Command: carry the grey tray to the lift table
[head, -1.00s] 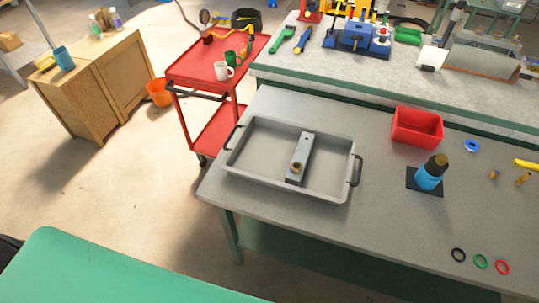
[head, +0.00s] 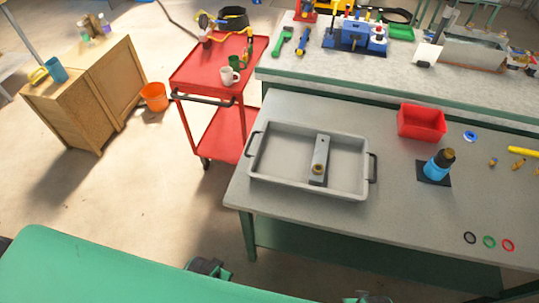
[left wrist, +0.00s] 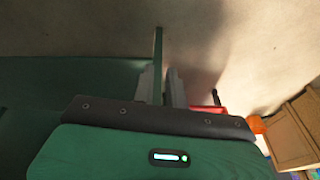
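The grey tray (head: 270,185) lies flat on the grey workbench near its left end, with a dark handle at each short side. A grey bar-shaped block with a brass-coloured ring (head: 320,160) lies inside it. My left gripper (head: 207,268) shows only in part at the bottom of the head view, short of the bench and apart from the tray. In the left wrist view its two grey fingers (left wrist: 163,87) stand apart with nothing between them. Only a sliver at the bottom edge may be my right gripper (head: 370,297); its fingers are hidden. I cannot pick out a lift table for certain.
On the workbench (head: 300,225), right of the tray, are a red bin (head: 422,122), a blue bottle (head: 438,165) and small rings (head: 489,242). A red cart (head: 205,75) stands behind left, near wooden cabinets (head: 90,95) and an orange bucket (head: 154,97). Floor at left is open.

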